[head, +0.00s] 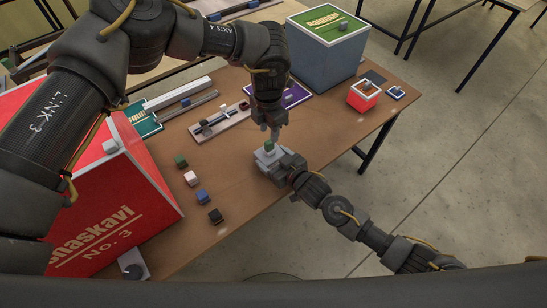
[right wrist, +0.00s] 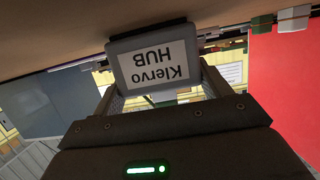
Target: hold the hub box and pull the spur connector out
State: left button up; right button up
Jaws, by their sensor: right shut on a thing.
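The grey hub box (head: 265,159) is near the front edge of the wooden table. In the right wrist view the hub box (right wrist: 150,66) shows its "Klervo HUB" label upside down between my right gripper's fingers. My right gripper (head: 281,165) is shut on it from the front right.
Small green, white, blue and black blocks (head: 202,196) stand in a row at left. A big red box (head: 120,205) fills the left side. A slotted rail (head: 220,121), a blue-grey bin (head: 325,60) and a small red box (head: 363,97) stand farther back.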

aim_at(269, 141)
pick_arm(q)
jog(key=shift+f, duration=3.2)
grip_shut()
jog(key=shift+r, duration=0.2)
jog(key=shift+r, duration=1.15)
jog(key=shift+r, duration=0.1)
